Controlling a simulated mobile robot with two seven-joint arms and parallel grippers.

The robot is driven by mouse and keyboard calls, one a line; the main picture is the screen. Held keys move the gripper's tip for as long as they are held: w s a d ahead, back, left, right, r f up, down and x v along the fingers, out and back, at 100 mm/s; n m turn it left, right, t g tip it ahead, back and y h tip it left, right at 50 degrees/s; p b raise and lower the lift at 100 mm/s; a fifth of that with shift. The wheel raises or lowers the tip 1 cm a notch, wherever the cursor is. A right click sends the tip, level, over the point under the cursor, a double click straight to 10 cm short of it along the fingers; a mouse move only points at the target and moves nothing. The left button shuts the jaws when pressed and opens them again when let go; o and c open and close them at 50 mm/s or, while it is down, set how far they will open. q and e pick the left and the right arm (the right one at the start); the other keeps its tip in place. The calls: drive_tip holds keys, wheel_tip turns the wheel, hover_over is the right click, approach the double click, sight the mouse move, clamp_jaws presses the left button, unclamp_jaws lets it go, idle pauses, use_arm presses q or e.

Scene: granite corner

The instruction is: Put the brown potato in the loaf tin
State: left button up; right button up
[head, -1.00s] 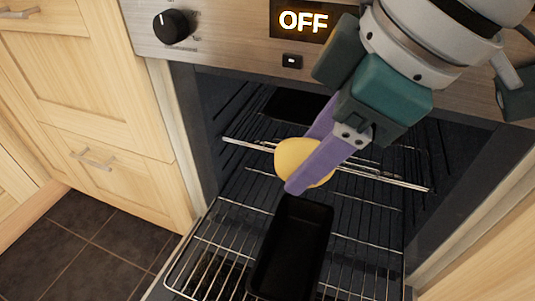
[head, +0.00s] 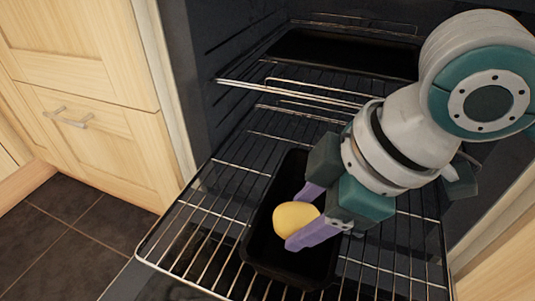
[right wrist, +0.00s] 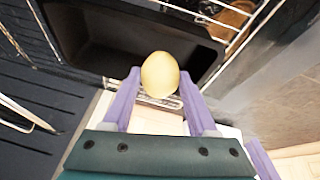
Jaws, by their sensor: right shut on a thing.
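The potato (head: 296,219), pale yellow-tan rather than brown here, is held between the purple fingers of my right gripper (head: 304,218). In the right wrist view the potato (right wrist: 160,74) sits at the fingertips, with the dark tin (right wrist: 95,60) beyond it. The black loaf tin (head: 285,262) rests on the pulled-out oven rack, and its inside looks empty. The potato overlaps the tin's opening in the head view; its exact height above the tin's floor is unclear. A purple piece like a finger (right wrist: 262,160) shows at the lower right of the wrist view, perhaps my left gripper; the head view shows no left gripper.
The wire oven rack (head: 190,240) extends out around the tin. Another rack (head: 290,92) and a dark tray (head: 345,52) are deeper in the oven. Wooden drawers (head: 95,130) stand at the left, above a dark tiled floor (head: 60,250).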

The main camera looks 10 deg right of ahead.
wheel_tip(320, 180, down, 5)
drive_tip(key=b, duration=0.3)
drive_tip(key=shift+f, duration=0.1)
drive_tip(key=o, duration=1.1)
